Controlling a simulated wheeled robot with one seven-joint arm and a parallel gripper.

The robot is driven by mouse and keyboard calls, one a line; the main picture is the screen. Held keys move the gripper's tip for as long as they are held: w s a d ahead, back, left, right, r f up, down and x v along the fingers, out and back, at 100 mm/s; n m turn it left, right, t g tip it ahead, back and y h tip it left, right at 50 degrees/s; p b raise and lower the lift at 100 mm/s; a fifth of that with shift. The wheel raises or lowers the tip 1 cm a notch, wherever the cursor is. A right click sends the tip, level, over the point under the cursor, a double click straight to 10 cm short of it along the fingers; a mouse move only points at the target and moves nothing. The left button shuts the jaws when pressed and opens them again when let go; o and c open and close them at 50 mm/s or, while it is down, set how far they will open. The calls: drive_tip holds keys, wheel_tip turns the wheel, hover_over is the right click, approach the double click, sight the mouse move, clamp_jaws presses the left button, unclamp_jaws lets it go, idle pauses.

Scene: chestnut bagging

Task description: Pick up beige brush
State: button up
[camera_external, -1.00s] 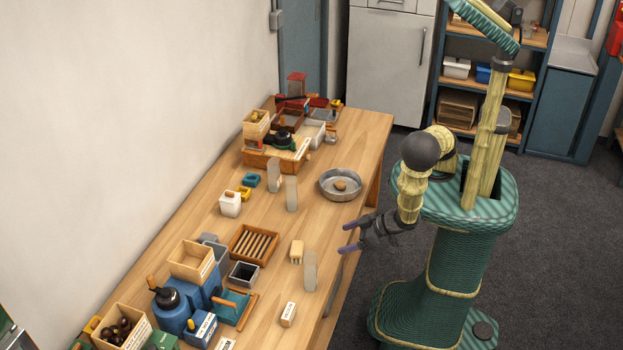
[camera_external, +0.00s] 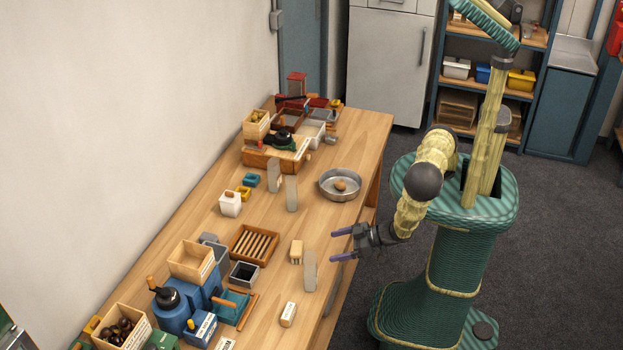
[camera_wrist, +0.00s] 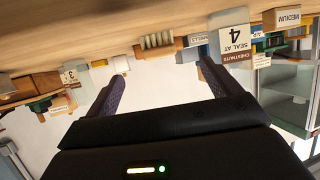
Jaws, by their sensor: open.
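A small beige block-like thing (camera_external: 296,251), which looks like the beige brush, stands on the wooden table (camera_external: 330,215) near its front edge in the external view. My gripper (camera_external: 335,246) is open and empty, to the right of it and apart from it, by the table edge with its fingers pointing left. In the wrist view my gripper (camera_wrist: 161,72) shows two dark, spread fingers with nothing between them. The wrist picture looks upside down, with the table along the top.
A grey upright plate (camera_external: 310,271) and a labelled beige block (camera_external: 288,314) stand near the brush. A slatted wooden tray (camera_external: 254,243) and a dark open box (camera_external: 244,274) lie to its left. A round metal pan (camera_external: 340,185) sits farther back. Bare table lies between pan and brush.

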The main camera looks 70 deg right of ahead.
sight(297, 252)
drive_tip(key=p+x, duration=0.1)
drive_tip(key=x, duration=0.4)
drive_tip(key=shift+w+p, duration=0.35)
drive_tip(key=shift+w, duration=0.1)
drive_tip(key=shift+w+a+f, duration=0.1)
drive_tip(key=shift+w+f, duration=0.1)
drive_tip(key=shift+w, duration=0.05)
drive_tip(key=shift+w+p, duration=0.55)
drive_tip(key=p+x, duration=0.1)
drive_tip(key=x, duration=0.2)
drive_tip(key=shift+w+f+p, duration=0.1)
drive_tip(key=shift+w+p, duration=0.15)
drive_tip(key=shift+p, duration=0.1)
drive_tip(key=shift+w+a+f, duration=0.1)
drive_tip(key=shift+w+f, duration=0.15)
drive_tip(key=shift+w, duration=0.1)
